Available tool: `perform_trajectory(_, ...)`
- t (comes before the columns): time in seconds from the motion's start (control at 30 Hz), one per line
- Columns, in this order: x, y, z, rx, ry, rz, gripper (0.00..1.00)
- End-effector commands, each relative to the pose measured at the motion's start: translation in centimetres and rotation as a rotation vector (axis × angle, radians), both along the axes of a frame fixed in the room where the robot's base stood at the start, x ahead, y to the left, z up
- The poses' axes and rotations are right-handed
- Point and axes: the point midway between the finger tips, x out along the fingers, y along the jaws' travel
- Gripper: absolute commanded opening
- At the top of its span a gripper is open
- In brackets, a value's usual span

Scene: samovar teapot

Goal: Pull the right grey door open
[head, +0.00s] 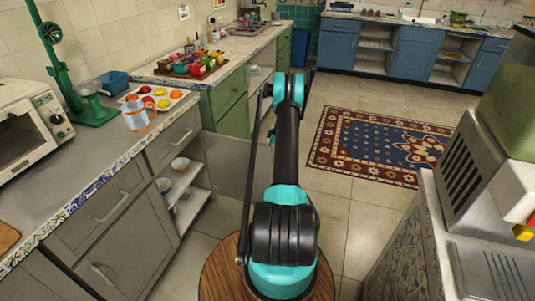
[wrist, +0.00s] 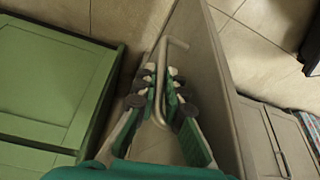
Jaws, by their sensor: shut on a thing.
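The right grey door (head: 229,165) stands swung out from the grey counter cabinet, partly behind my arm in the head view. In the wrist view, the door (wrist: 205,70) is seen nearly edge-on, with a metal bar handle (wrist: 178,42) on its face. My gripper (wrist: 162,80) is shut on this handle, its padded fingers on either side of the bar. The gripper is hidden behind the arm in the head view. The cabinet's shelves (head: 186,182) are exposed and hold several white bowls (head: 180,164).
A green cabinet (head: 230,92) stands just beyond the door; its green front (wrist: 50,85) is close on the left in the wrist view. A patterned rug (head: 375,147) lies on the open tiled floor to the right. A counter with a grey machine (head: 480,170) is at the right.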

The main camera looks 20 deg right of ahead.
Motion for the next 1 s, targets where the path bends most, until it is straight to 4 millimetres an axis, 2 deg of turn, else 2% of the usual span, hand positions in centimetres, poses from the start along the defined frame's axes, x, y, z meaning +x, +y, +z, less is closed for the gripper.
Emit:
perform_trajectory(0.2,0.1,0.1,0.0,0.001,-0.001,0.001,0.00)
perform_trajectory(0.23,0.1,0.1,0.0,0.001,-0.001,0.001,0.13)
perform_trajectory(0.37,0.1,0.1,0.0,0.001,-0.001,0.001,0.29)
perform_trajectory(0.4,0.1,0.1,0.0,0.001,-0.001,0.001,0.31)
perform_trajectory(0.77,-0.1,-0.1,0.6,0.001,-0.001,0.000,0.31)
perform_trajectory(0.87,-0.4,-0.5,1.8,0.001,-0.001,0.000,0.31)
perform_trajectory(1.0,-0.9,-1.4,4.3,0.001,0.000,-0.001,0.31)
